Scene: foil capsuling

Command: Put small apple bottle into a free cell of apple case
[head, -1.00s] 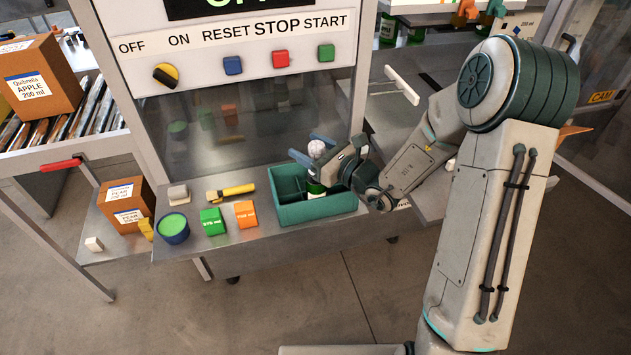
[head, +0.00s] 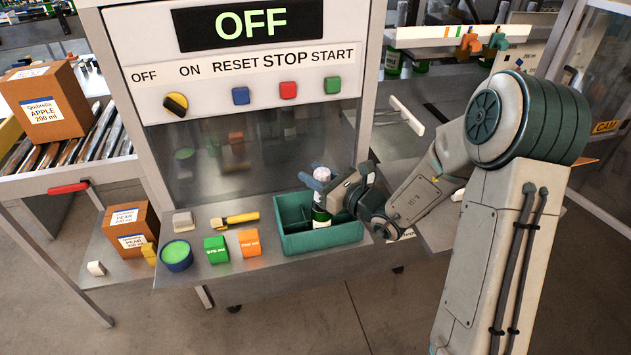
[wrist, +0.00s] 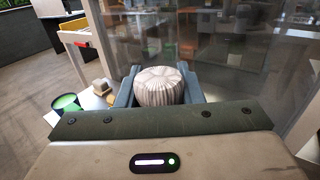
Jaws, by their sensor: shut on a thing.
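My gripper (head: 328,184) is shut on a small bottle (head: 320,217) with a green body, a pale label and a white pleated cap. The bottle is upright over the teal divided bin (head: 322,243); its lower end is at the bin's opening, and I cannot tell if it is clear of the floor. In the wrist view the cap (wrist: 160,86) sits between the two fingers. The apple case (head: 47,103), a brown box labelled APPLE 200 ml, stands on the roller conveyor at the far left. Its cells are not visible.
On the bench are a round green-topped tub (head: 176,256), a green block (head: 216,249), an orange block (head: 249,243) and a yellow-handled tool (head: 235,220). The machine panel (head: 270,83) rises behind.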

